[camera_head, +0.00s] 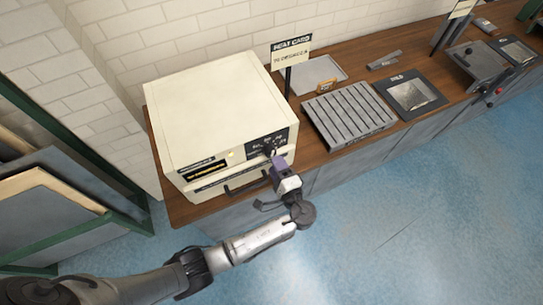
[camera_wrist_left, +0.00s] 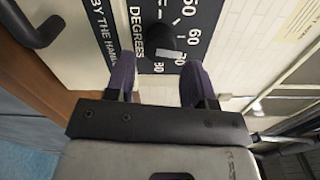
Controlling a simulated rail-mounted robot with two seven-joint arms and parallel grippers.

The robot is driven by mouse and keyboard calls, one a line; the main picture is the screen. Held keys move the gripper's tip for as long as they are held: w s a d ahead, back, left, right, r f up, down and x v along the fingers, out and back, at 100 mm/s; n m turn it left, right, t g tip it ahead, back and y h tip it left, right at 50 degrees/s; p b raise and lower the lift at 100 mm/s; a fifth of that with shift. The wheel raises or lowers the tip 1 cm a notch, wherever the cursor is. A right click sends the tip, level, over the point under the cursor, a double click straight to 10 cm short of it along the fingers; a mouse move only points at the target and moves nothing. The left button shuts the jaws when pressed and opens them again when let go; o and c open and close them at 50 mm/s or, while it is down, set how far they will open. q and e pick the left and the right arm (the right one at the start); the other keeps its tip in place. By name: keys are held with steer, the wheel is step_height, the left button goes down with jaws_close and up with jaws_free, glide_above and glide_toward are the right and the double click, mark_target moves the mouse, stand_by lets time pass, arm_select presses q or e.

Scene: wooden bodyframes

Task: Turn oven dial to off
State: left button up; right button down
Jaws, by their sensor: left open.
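The oven (camera_head: 215,105) is a cream box on the wooden counter, with a black control panel (camera_head: 262,146) at the right of its front. The oven dial (camera_wrist_left: 162,40) is a dark knob with a pale mark, set among white numbers on the black panel in the left wrist view. My left gripper (camera_wrist_left: 158,66) is open, its purple fingertips spread to either side just below the dial; contact cannot be told. In the head view, the left gripper (camera_head: 276,162) is in front of the panel and partly hides the dial area. My right gripper is not in view.
A dark oven handle (camera_head: 246,183) lies below and left of the gripper. To the right stand a card sign (camera_head: 291,50), a slatted grey rack (camera_head: 348,115) and a framed dark tray (camera_head: 410,94). The blue floor in front is clear.

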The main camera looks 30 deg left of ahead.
arm_select(q)
steer(key=v, duration=0.8)
steer(key=shift+s+d+b, duration=0.25)
steer(key=shift+b, duration=0.1)
steer(key=shift+o, duration=0.5)
